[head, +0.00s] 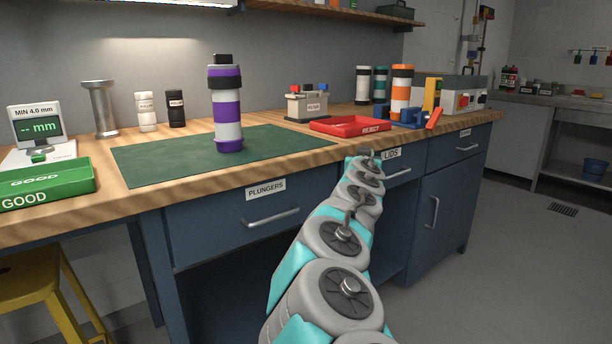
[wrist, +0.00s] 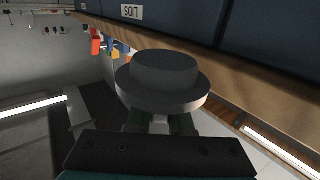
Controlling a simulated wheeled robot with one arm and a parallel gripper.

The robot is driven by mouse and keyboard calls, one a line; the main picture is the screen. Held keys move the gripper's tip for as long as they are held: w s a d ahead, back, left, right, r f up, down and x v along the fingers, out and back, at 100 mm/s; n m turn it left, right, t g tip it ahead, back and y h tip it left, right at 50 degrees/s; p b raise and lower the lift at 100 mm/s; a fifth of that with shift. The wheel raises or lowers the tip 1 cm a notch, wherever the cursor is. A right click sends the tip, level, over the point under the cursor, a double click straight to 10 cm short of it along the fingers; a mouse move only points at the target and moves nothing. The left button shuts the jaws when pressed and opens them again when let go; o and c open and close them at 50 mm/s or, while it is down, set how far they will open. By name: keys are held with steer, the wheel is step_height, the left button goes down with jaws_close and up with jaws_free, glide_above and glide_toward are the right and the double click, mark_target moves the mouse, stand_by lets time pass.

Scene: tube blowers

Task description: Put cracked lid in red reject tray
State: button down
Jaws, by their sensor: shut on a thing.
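My gripper (wrist: 160,124) is shut on a grey, hat-shaped lid (wrist: 164,80) with a wide round brim, seen in the wrist view. No crack shows on the side facing the camera. In the head view my arm reaches toward the bench's front edge by the LIDS label, and its links hide the gripper and the lid. The red reject tray (head: 350,126) lies on the bench top, just behind and left of the arm's far end. The part of its inside that shows looks empty.
A purple and white tube (head: 228,110) stands on the green mat (head: 150,158). A green GOOD tray (head: 45,186) is far left.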

step_height(320, 180, down, 18)
steer(key=s+n+y, duration=0.1)
steer(key=n+y, duration=0.1)
steer(key=y, duration=0.2)
steer(key=shift+f+n, duration=0.15)
steer(key=shift+n, duration=0.15)
steer(key=shift+a, duration=0.15)
